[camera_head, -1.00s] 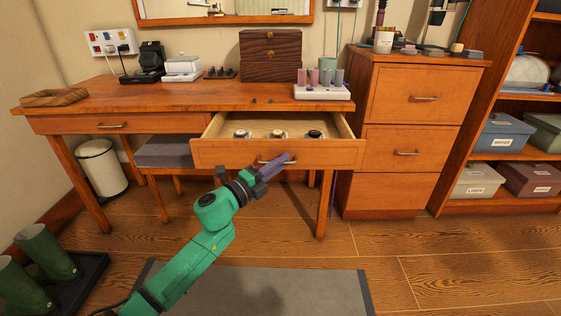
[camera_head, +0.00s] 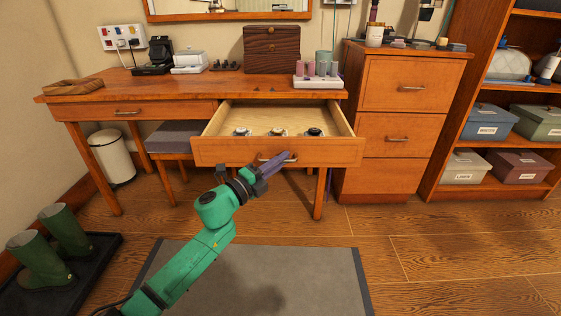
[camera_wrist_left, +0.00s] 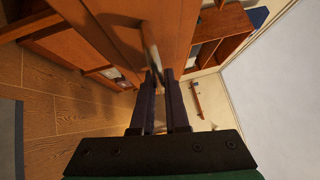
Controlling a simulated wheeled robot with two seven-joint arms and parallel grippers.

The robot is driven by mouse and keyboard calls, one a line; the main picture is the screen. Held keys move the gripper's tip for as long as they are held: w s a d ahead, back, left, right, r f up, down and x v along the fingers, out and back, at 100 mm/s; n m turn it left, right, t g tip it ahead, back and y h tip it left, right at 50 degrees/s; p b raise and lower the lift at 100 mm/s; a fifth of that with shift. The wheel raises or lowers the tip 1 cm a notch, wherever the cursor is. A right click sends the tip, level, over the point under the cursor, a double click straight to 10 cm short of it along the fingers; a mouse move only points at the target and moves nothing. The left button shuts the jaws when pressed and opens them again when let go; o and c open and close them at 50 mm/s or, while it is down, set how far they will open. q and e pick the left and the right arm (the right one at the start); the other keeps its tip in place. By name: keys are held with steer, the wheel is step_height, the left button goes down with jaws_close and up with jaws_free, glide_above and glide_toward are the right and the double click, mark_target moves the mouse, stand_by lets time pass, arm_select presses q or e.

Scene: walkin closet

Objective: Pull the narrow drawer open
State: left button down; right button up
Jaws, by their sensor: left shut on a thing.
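The narrow drawer (camera_head: 225,152) of the wooden desk is pulled out, with its light inside showing. Several small watch-like items (camera_head: 278,132) lie in a row inside it. My left gripper (camera_head: 285,158) is at the bar handle (camera_head: 265,159) on the drawer front and is shut on it. In the left wrist view the two dark fingers (camera_wrist_left: 161,80) reach up to the metal handle (camera_wrist_left: 152,60), one on either side. The fingers hide part of the handle in the head view. My right gripper is not in view.
A wider shut drawer (camera_head: 135,113) is to the left. A grey stool (camera_head: 182,137) stands under the desk. A three-drawer cabinet (camera_head: 395,130) stands close on the right. A grey rug (camera_head: 300,280) covers the floor in front. Green boots (camera_head: 45,262) stand at left.

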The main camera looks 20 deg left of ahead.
arm_select(q)
steer(key=c, duration=0.9)
jaws_free()
steer(key=p+v, duration=0.1)
steer(key=v, duration=1.3)
steer(key=shift+s+a+f, duration=0.1)
steer(key=shift+s+a, duration=0.1)
steer(key=shift+s, duration=0.05)
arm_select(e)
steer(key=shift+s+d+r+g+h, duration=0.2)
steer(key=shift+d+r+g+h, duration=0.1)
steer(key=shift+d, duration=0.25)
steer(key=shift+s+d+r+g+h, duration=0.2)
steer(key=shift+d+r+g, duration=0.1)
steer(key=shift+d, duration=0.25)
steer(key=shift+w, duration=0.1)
